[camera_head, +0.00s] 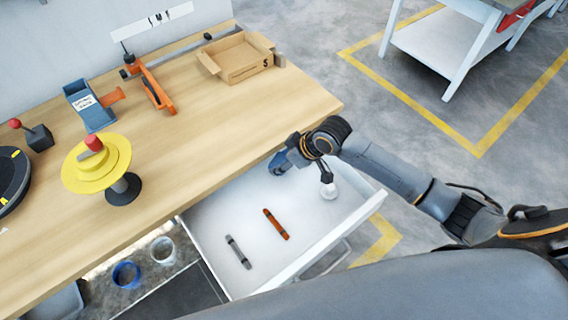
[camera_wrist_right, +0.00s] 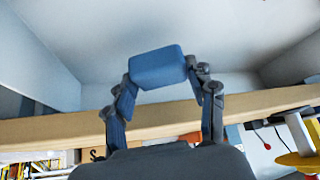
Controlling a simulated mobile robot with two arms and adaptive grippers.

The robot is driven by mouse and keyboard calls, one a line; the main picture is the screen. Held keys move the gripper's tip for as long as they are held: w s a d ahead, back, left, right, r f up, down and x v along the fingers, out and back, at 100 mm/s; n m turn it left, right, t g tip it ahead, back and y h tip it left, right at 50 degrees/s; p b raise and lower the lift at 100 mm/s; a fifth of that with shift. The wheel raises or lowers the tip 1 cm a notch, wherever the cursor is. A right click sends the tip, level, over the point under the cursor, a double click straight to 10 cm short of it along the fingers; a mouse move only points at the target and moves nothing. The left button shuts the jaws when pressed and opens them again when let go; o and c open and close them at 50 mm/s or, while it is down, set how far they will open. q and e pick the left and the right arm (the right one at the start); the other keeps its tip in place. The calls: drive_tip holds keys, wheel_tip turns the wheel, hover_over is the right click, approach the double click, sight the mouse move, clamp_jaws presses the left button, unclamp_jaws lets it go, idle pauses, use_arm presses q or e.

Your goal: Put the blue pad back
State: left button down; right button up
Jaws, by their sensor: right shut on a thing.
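The blue pad (camera_wrist_right: 158,67) is a small rounded block held between the fingertips of my right gripper (camera_wrist_right: 160,78) in the right wrist view. In the head view my right gripper (camera_head: 284,161) is over the far inner part of the open white drawer (camera_head: 208,217), close to the table's front edge. Only a bit of blue shows at its tip there, and I cannot tell pad from finger. Whether the pad touches the drawer floor is unclear. My left gripper is not in view.
A red-orange bar (camera_head: 276,224) and a grey bar (camera_head: 238,252) lie in the drawer. The wooden table (camera_head: 215,130) carries a cardboard box (camera_head: 243,62), a yellow reel (camera_head: 112,160), a blue holder (camera_head: 92,112) and an orange tool (camera_head: 157,88). The drawer floor around the bars is clear.

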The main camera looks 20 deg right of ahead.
drive_tip(key=shift+w+d, duration=0.15)
drive_tip(key=shift+d, duration=0.05)
wheel_tip(320, 180, down, 2)
drive_tip(key=shift+f, duration=0.75)
drive_tip(key=o, duration=1)
drive_tip(key=shift+f, duration=0.1)
drive_tip(key=shift+r+p, duration=0.2)
drive_tip(key=shift+p, duration=0.1)
drive_tip(key=v, duration=1.2)
drive_tip(key=shift+a, duration=0.1)
